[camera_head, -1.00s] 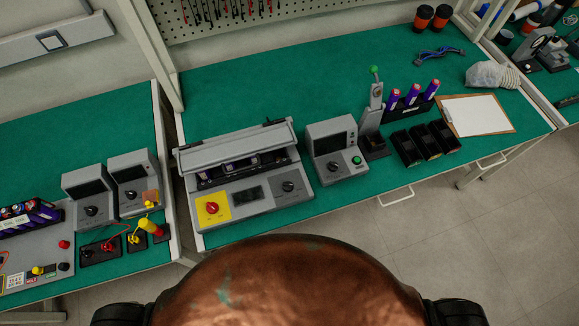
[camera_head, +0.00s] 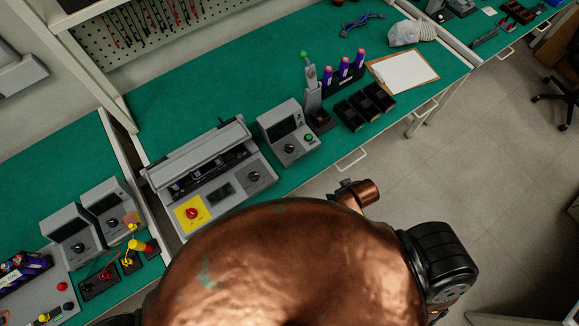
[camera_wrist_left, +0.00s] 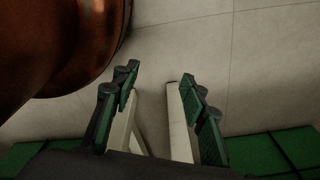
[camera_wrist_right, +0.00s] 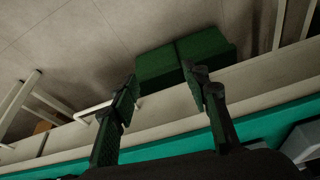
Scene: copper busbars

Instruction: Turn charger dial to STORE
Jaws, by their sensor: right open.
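Several dials show in the head view, and I cannot tell from their markings which is the charger's or where STORE is. A small grey box (camera_head: 284,132) has a dark screen, a black dial (camera_head: 289,148) and a green button. Left of it, a long grey unit (camera_head: 212,175) with a raised lid holds cells and has a red dial (camera_head: 192,213) on yellow and a dark dial (camera_head: 253,176). My left gripper (camera_wrist_left: 157,88) is open and empty over the floor in the left wrist view. My right gripper (camera_wrist_right: 163,82) is open and empty near a bench edge in the right wrist view.
On the left bench, two grey boxes (camera_head: 70,236) with dials stand by wired terminals. Right of the small box are a green-knobbed stand (camera_head: 312,98), black bins (camera_head: 364,106) and a clipboard (camera_head: 403,71). Drawer handles (camera_head: 351,159) stick out from the bench front.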

